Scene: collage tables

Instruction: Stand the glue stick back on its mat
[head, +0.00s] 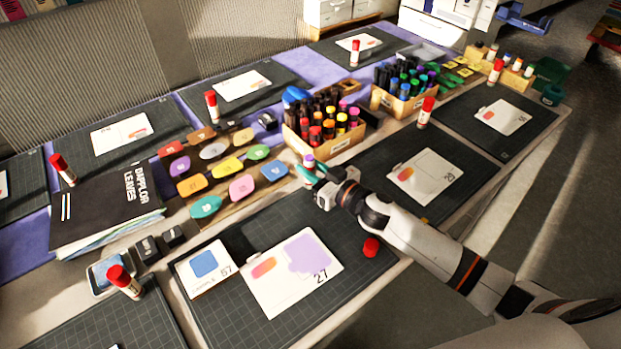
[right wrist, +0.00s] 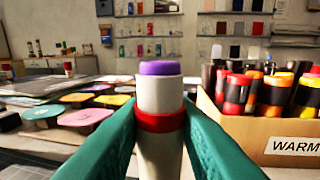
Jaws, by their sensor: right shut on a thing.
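My right gripper (head: 311,174) has teal fingers shut around the white body of an uncapped glue stick (head: 309,161) with a purple top. In the right wrist view the glue stick (right wrist: 160,98) stands upright between the fingers (right wrist: 160,135), with a red band around it; its lower end is out of view. The gripper is at the far edge of the dark mat (head: 225,312) that bears card 27 (head: 268,291). A red cap (head: 371,247) lies on that mat's right part. My left gripper is not in view.
A cardboard box of markers (head: 335,145), labelled WARM, stands just beyond the gripper; the wrist view shows it on the right. Coloured ink pads (head: 240,187) lie to the left. Other mats with capped glue sticks (head: 425,112) surround. The near part of mat 27 is clear.

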